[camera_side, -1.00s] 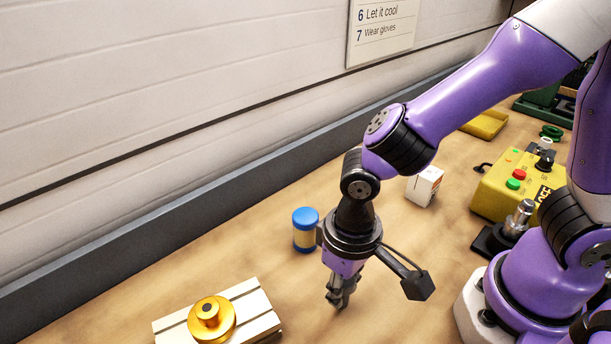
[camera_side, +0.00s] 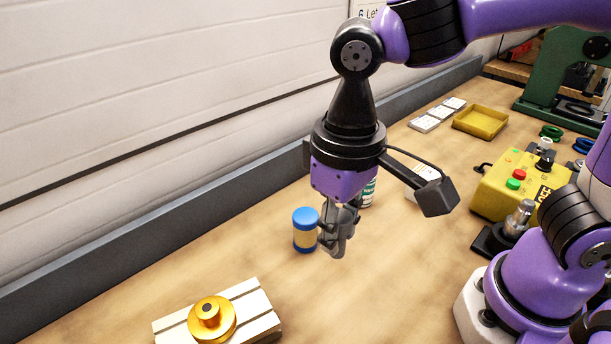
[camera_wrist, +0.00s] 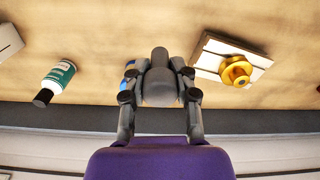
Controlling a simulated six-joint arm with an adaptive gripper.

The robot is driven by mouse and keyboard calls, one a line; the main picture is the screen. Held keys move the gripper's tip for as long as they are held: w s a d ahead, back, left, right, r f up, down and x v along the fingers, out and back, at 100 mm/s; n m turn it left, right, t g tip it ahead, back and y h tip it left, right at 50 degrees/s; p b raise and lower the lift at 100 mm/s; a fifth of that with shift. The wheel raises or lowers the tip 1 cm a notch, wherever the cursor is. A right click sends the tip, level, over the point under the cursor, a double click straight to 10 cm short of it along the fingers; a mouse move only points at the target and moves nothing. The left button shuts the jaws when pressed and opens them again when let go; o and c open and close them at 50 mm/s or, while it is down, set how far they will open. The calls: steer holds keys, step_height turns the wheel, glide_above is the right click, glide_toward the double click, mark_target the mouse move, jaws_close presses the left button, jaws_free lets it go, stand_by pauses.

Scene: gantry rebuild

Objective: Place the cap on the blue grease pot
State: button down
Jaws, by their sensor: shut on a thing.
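The blue grease pot (camera_side: 305,232) stands upright on the bench, with a blue top, a tan label band and a blue base. It is partly hidden in the wrist view (camera_wrist: 130,72) behind my fingers. My gripper (camera_side: 337,238) hangs just right of the pot in the side view, pointing down above the bench. It is shut on a grey rounded piece (camera_wrist: 160,84) with a narrower knob-like end, between the fingers in the wrist view. I cannot tell for sure that this piece is the cap. No other cap lies loose in view.
A gold knobbed part (camera_side: 211,318) sits on a pale grooved block (camera_side: 262,308). A green-labelled bottle (camera_wrist: 57,80) and a white box (camera_side: 427,172) stand behind my gripper. A yellow control box (camera_side: 505,195) and yellow tray (camera_side: 480,121) are at right.

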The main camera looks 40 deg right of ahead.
step_height(320, 180, up, 6)
steer(key=w+a+n, duration=0.1)
steer(key=w+a, duration=0.1)
glide_above(306, 215)
step_height(306, 215, down, 6)
steer(key=shift+f, duration=0.1)
steer(key=shift+w+f, duration=0.1)
steer(key=shift+f, duration=2)
steer(key=c, duration=0.6)
jaws_free()
steer(key=shift+f, duration=0.1)
